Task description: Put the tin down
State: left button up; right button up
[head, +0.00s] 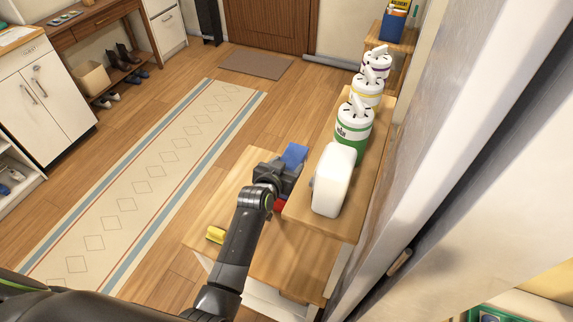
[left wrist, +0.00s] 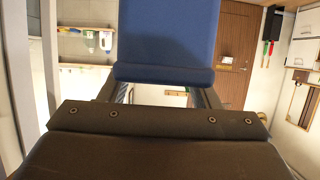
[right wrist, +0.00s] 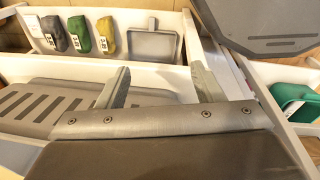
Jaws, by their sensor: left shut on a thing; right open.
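A blue tin (head: 294,155) is in my left gripper (head: 286,172), above the wooden bench top (head: 232,205). In the left wrist view the blue tin (left wrist: 165,38) sits between the two fingers (left wrist: 160,92), which are shut on it. A small red patch (head: 280,206) shows below the gripper; I cannot tell what it belongs to. The gripper hides the tin's lower part. My right gripper (right wrist: 160,85) is open and empty in the right wrist view, over a grey slotted lid or tray (right wrist: 110,90).
A raised shelf (head: 345,225) right of the left gripper holds a white jug (head: 333,180) and several white dispensers, one with a green band (head: 352,130). A yellow item (head: 215,235) lies on the bench's left edge. Bags (right wrist: 80,33) lie in a white bin.

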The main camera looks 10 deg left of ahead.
pick_arm(q)
jog(key=shift+f, duration=0.15)
jog(key=o, duration=1.3)
jog(key=shift+s+r, duration=0.1)
jog(key=shift+r, duration=0.2)
jog(key=shift+s+r+p, duration=0.15)
jog(key=shift+s+p, duration=0.15)
jog(key=shift+p, duration=0.2)
jog(key=p+v, duration=0.6)
jog(key=v, duration=0.5)
jog(key=shift+s+a, duration=0.1)
jog(key=shift+a, duration=0.05)
